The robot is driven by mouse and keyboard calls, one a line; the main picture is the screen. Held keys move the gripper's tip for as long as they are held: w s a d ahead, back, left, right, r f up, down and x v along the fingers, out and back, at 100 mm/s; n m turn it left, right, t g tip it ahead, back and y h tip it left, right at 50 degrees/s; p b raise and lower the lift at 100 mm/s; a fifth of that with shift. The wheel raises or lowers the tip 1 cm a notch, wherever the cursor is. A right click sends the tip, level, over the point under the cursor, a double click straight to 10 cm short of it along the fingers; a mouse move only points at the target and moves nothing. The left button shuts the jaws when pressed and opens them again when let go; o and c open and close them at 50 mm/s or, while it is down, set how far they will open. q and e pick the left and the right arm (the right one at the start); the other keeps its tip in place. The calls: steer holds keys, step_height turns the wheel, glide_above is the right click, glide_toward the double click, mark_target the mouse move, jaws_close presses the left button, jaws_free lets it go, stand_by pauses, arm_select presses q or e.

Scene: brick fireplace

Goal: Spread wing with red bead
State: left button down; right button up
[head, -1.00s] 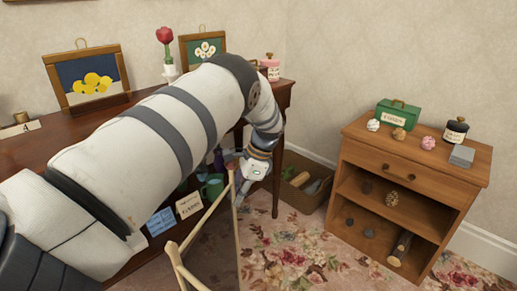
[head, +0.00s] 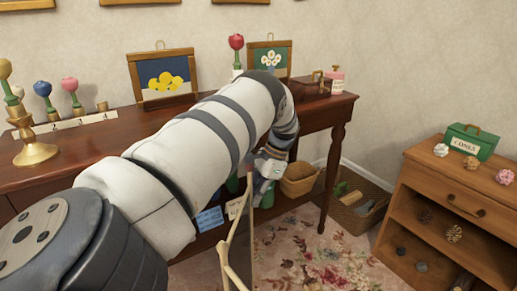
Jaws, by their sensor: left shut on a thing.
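A panel with pale wooden rails (head: 236,215) and a dark face stands low at the bottom centre of the head view, seen steeply from above. My left gripper (head: 262,170) is at the top end of the rails and is shut on the panel there. The hand and its wrist cover part of the contact. A red bead cannot be made out on the panel. My right gripper is out of view.
A dark wooden table (head: 80,150) with candlestick-like stands and pictures runs along the wall behind my left arm. Baskets (head: 299,180) sit beyond the gripper. A shelf cabinet (head: 450,205) stands at right. Flowered carpet (head: 305,245) lies open between.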

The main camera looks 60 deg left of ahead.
arm_select(q)
steer(key=c, duration=1.7)
jaws_free()
steer(key=shift+o, duration=0.2)
steer(key=v, duration=1.2)
